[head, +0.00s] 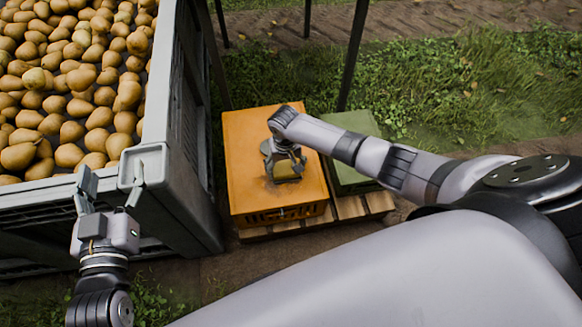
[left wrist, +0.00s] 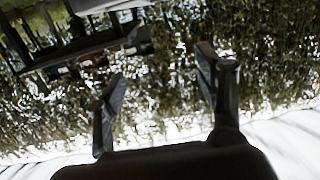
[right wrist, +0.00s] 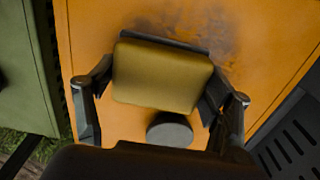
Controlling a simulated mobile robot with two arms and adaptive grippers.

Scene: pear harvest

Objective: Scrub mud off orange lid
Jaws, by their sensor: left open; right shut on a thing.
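The orange lid (head: 248,150) tops a crate on a wooden pallet in the head view. My right gripper (head: 285,168) is over the lid's middle, shut on a yellow-brown sponge (right wrist: 162,78). The sponge looks to be on or just above the lid; contact is hard to tell. In the right wrist view, a dark mud smear (right wrist: 205,40) shows on the lid (right wrist: 90,25) just beyond the sponge, and a grey round thing (right wrist: 170,131) shows below it. My left gripper (head: 108,190) is open and empty beside the grey bin's corner; its fingers also show in the left wrist view (left wrist: 160,95).
A large grey bin (head: 183,200) full of pears (head: 75,85) stands at the left. A green-lidded crate (head: 350,125) sits right of the orange one on the pallet (head: 345,207). Dark posts (head: 353,55) rise behind the crates. Grass (head: 450,80) lies beyond.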

